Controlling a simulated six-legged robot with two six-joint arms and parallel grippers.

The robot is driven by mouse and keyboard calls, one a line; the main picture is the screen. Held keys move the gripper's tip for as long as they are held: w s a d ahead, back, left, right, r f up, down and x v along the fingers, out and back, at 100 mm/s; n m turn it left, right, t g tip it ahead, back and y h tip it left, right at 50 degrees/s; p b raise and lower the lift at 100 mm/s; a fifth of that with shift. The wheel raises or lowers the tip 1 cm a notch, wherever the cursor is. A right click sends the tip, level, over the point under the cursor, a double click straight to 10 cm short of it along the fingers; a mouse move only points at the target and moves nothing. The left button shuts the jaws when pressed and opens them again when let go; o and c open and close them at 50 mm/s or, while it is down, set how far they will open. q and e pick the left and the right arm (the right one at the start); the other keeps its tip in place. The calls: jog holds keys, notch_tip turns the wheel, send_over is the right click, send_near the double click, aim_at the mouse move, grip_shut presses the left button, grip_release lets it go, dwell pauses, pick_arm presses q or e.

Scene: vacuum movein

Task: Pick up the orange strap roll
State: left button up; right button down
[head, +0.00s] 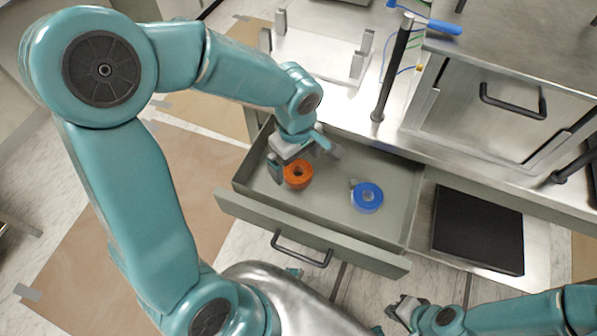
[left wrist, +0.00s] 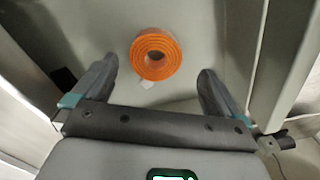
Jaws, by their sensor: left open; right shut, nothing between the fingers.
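The orange strap roll (head: 298,174) lies in the left part of an open drawer (head: 330,208). In the left wrist view the roll (left wrist: 156,55) sits beyond the fingertips, near the middle of the gap between them. My left gripper (head: 305,160) is over the drawer, right by the roll; in the left wrist view its fingers (left wrist: 158,72) are spread wide with nothing between them. My right gripper (head: 398,306) is low, in front of the drawer, shut and empty. Whether the left fingers touch the drawer floor cannot be told.
A blue roll (head: 367,196) lies in the same drawer, to the right. The drawer's walls stand around both rolls. A black pad (head: 478,228) lies right of the drawer. A metal bench with a black post (head: 393,70) rises behind it.

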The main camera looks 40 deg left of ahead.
aim_at(298, 171)
pick_arm(q)
jog(key=f, duration=0.4)
jog(key=shift+w+f, duration=0.15)
jog(key=shift+w, duration=0.1)
jog(key=c, duration=1.2)
